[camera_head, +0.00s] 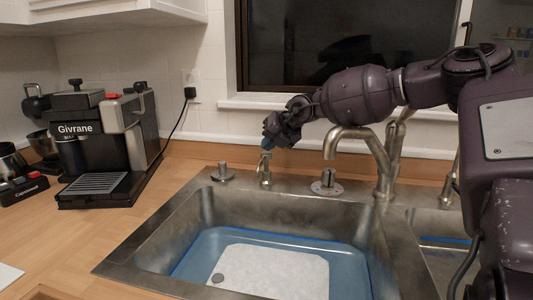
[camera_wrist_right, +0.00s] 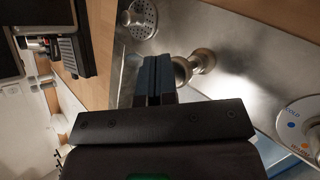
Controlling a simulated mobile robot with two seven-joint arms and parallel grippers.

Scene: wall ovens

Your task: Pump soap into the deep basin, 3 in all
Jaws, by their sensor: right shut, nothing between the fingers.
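The metal soap pump (camera_head: 265,172) stands on the back rim of the sink; it also shows in the right wrist view (camera_wrist_right: 200,61). The large basin (camera_head: 290,212) is in front of it, with blue around its lower part and a pale rectangular patch at the bottom. My right gripper (camera_head: 267,144) is shut and empty, with its fingers right above the pump's top in the head view. In the right wrist view the dark fingers (camera_wrist_right: 155,78) overlap the pump's edge; I cannot tell whether they touch it. My left gripper is not in view.
A curved faucet (camera_head: 355,134) and a hot/cold dial (camera_head: 327,184) stand right of the pump. A round metal fitting (camera_head: 222,173) is to its left. A coffee machine (camera_head: 105,140) stands on the left counter. A second basin (camera_head: 445,240) is at right.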

